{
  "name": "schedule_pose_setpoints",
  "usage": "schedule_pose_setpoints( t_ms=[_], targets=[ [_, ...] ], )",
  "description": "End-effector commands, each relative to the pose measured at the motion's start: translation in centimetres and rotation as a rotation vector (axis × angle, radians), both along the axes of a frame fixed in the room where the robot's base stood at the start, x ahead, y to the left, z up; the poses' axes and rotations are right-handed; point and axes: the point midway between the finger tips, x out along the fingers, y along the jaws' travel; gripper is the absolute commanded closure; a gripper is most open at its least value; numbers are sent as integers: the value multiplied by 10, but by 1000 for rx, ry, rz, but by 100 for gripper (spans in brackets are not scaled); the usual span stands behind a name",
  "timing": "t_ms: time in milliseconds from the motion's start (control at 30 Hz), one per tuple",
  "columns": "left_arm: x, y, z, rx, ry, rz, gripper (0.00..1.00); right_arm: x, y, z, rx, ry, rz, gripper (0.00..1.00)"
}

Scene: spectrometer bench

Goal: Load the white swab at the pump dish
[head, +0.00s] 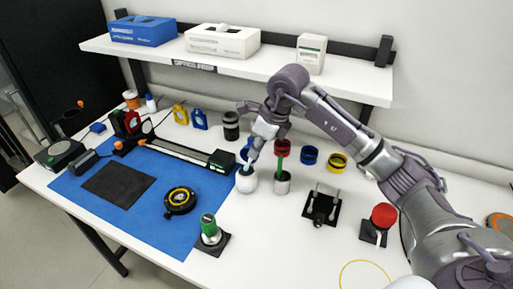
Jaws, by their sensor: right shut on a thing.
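My right gripper (250,164) reaches in from the right and points down over a small white pot (246,184), which looks like the pump dish. It is shut on a slim thing, taken to be the white swab. The fingers and the pot hide most of that thing, so I cannot tell how deep its tip sits or whether it touches the pot. My left gripper is not in view.
A silver cup (282,184) with a green stick (280,165) stands just right of the pot. Red, blue (309,155) and yellow (338,162) rings sit behind. A black stand (321,206), red button (384,215) and green-topped holder (208,227) stand nearby.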

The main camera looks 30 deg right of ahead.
Motion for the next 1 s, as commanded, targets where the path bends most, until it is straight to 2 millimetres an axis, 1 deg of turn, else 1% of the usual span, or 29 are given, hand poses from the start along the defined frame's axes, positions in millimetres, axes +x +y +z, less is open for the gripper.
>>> schedule_pose_setpoints(
  t_ms=[133, 267, 1000],
  targets=[
    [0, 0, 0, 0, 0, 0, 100, -1, 0, -2, -2, 6, 1, 100],
    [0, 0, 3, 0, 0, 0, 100, -1, 0, 2, -2, 6, 1, 100],
    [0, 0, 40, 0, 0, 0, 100, 0, 0, 62, -1, 2, 0, 100]
  ],
)
